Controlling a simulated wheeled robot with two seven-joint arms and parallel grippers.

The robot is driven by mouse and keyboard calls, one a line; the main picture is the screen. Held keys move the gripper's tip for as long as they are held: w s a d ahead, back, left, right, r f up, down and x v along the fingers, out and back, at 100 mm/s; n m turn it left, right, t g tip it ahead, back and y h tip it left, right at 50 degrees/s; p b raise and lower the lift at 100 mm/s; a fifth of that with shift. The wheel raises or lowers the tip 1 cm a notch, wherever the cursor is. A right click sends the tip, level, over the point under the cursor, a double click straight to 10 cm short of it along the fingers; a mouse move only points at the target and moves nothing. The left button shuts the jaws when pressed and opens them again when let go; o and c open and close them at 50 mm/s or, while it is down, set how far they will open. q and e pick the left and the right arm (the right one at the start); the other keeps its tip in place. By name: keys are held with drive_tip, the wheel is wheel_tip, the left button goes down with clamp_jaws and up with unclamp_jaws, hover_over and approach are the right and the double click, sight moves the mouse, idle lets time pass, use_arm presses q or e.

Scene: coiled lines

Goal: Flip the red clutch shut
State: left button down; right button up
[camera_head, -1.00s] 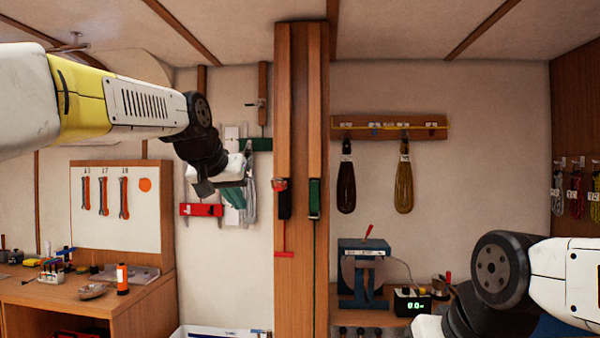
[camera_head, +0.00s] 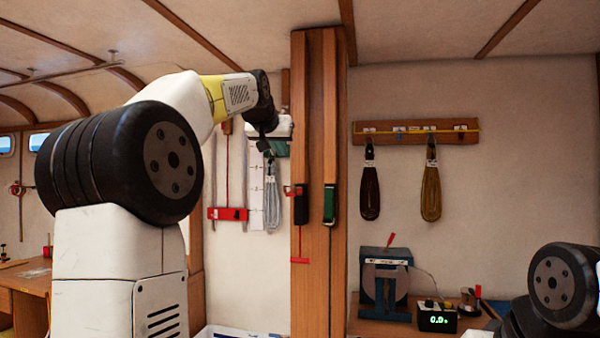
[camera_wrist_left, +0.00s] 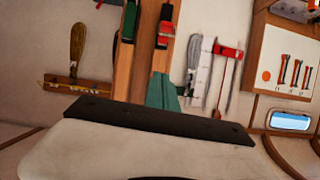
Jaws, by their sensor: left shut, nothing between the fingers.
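The red clutch (camera_head: 301,206) is on the left side of the wooden post, a black body with a red part standing out at its upper left. How far its lever is open is too small to tell. It also shows in the left wrist view (camera_wrist_left: 166,30), upside down. My left gripper (camera_head: 284,128) is above and left of it, apart from it, with its fingers mostly hidden. In the left wrist view the teal fingers (camera_wrist_left: 159,90) are shut and empty, in front of the post. My right gripper is not in view; only the right arm shows.
A green clutch (camera_head: 330,204) is right of the red one on the same post (camera_head: 312,70). A red bar (camera_head: 228,214) and a grey coil (camera_head: 271,197) hang on the wall to the left.

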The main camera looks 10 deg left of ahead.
use_arm(q)
hover_over(294, 187)
drive_tip(key=s+a, duration=0.1)
wheel_tip(294, 187, down, 4)
drive_tip(key=shift+s+a+f, duration=0.15)
drive_tip(key=shift+s+f, duration=0.05)
drive_tip(key=shift+f, duration=0.8)
drive_tip(key=shift+s+a+f, duration=0.15)
drive_tip(key=shift+f, duration=0.8)
drive_tip(key=shift+f, duration=0.1)
